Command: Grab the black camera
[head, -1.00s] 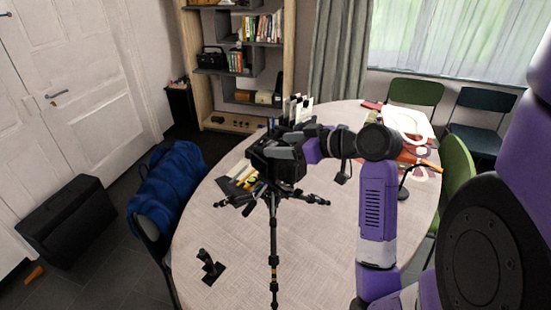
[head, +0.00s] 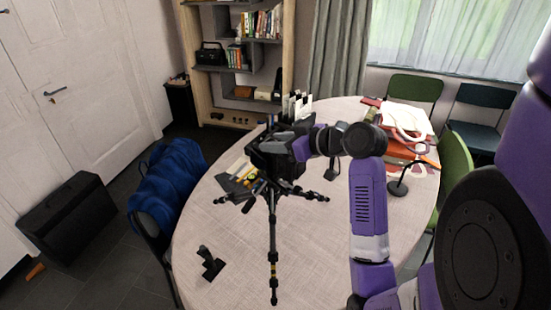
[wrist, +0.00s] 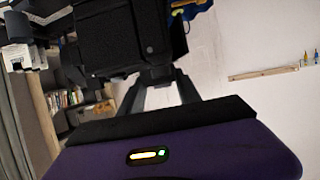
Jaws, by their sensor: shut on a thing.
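The black camera (head: 268,158) sits on a black tripod (head: 272,235) over the table, in the middle of the head view. My gripper (head: 300,148) reaches in from the right and is shut on the camera's right side. In the wrist view the camera's dark body (wrist: 115,38) fills the top, right beyond the two dark fingers (wrist: 158,78). The exact contact of the fingertips is hidden by the dark body. The camera looks upright.
The round table (head: 320,255) holds a small black stand (head: 210,262) at front left and a stack of red and white items (head: 405,140) at back right. A blue bag (head: 168,185) lies on a chair at left. Chairs and a bookshelf (head: 240,60) stand behind.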

